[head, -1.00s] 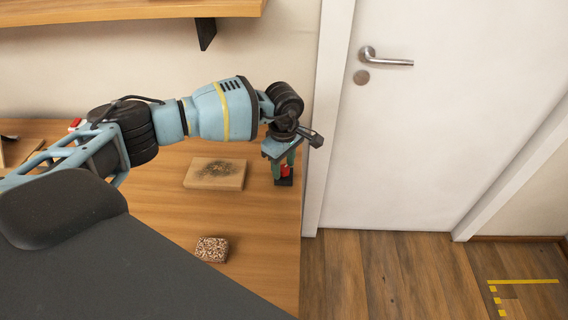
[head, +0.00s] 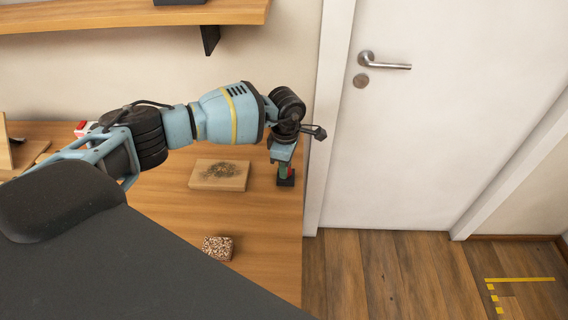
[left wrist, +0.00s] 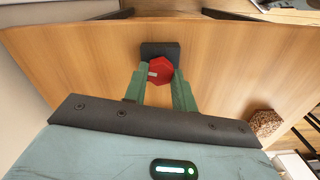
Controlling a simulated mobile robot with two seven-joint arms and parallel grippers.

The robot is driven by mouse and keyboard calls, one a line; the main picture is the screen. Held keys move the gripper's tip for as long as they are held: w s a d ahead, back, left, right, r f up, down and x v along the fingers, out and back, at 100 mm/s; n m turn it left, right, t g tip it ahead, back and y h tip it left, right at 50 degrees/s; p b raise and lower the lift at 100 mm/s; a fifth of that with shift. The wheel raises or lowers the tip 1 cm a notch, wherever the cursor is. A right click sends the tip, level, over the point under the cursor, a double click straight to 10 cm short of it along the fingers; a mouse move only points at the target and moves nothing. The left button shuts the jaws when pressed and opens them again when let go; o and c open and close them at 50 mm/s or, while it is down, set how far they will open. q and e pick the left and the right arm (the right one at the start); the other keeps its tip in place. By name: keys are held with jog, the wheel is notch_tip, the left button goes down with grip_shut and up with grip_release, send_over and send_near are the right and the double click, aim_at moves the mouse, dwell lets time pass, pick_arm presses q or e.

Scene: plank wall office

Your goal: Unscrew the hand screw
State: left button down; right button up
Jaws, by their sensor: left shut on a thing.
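The hand screw shows in the left wrist view as a red hexagonal knob (left wrist: 160,71) with a small pale mark on its left side. It sits on a dark square base (left wrist: 160,49) on the wooden table. My left gripper (left wrist: 160,82) points down with its green fingers on either side of the knob, shut on it. In the head view, my left gripper (head: 285,172) is at the table's right end, above the dark base (head: 286,182). There the fingers hide most of the knob. My right gripper is in neither view.
A board with a dark speckled patch (head: 219,174) lies left of the gripper. A speckled brown block (head: 217,248) lies nearer the front, and shows in the left wrist view too (left wrist: 265,123). A shelf (head: 120,15) hangs above. A white door (head: 430,120) stands right.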

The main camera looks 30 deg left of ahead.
pick_arm(q)
jog(key=shift+n, duration=0.3)
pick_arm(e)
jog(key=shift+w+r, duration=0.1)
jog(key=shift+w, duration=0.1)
pick_arm(q)
jog(key=shift+r+n+p, duration=0.1)
jog(key=shift+n+p, duration=0.2)
jog(key=shift+n, duration=0.3)
jog(key=shift+d+n, duration=0.1)
jog(key=shift+n, duration=0.7)
jog(key=shift+n+p, duration=0.5)
jog(key=shift+n, duration=0.6)
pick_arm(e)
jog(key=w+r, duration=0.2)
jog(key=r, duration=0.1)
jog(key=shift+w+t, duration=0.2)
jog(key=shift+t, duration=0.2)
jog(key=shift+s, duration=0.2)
